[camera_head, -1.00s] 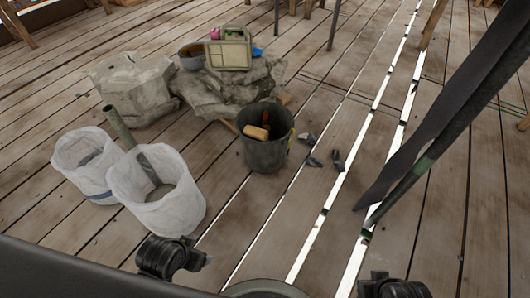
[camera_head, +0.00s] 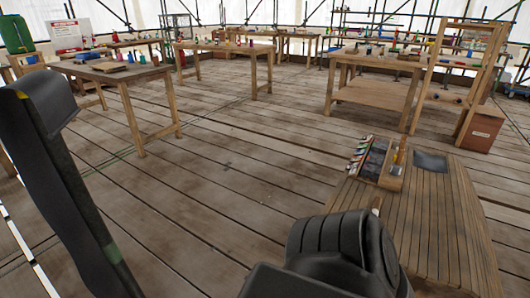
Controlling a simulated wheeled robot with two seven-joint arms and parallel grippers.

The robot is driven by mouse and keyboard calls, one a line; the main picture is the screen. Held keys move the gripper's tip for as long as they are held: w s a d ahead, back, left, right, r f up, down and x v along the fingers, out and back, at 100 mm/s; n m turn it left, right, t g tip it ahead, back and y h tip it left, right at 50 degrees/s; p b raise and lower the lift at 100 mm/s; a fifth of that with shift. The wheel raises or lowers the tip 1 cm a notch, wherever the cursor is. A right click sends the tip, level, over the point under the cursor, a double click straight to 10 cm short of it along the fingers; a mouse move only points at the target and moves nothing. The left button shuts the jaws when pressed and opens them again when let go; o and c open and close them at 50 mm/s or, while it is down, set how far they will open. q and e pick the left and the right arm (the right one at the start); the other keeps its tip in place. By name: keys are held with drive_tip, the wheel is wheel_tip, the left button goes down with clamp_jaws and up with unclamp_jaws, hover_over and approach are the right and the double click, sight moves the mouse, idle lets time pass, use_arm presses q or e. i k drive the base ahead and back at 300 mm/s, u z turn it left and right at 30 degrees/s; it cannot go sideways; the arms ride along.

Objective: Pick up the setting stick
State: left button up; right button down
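I cannot pick out the setting stick for certain. A low slatted wooden table (camera_head: 440,215) stands at the lower right, with a tray of small tools (camera_head: 376,163) at its far left corner. A small pale-tipped thing (camera_head: 377,204) shows at the table's near left edge; my dark arm part hides what is below it, and I cannot tell what it is. My dark arm part fills the bottom centre and covers the table's near left side. Neither gripper's fingers are in view.
Wooden workbenches (camera_head: 112,72) with small items stand further back. A wooden frame (camera_head: 470,80) and a brown box (camera_head: 482,132) are at the right. The plank floor (camera_head: 235,150) between is open.

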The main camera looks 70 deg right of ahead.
sight(375, 209)
drive_tip(key=z, duration=3.15)
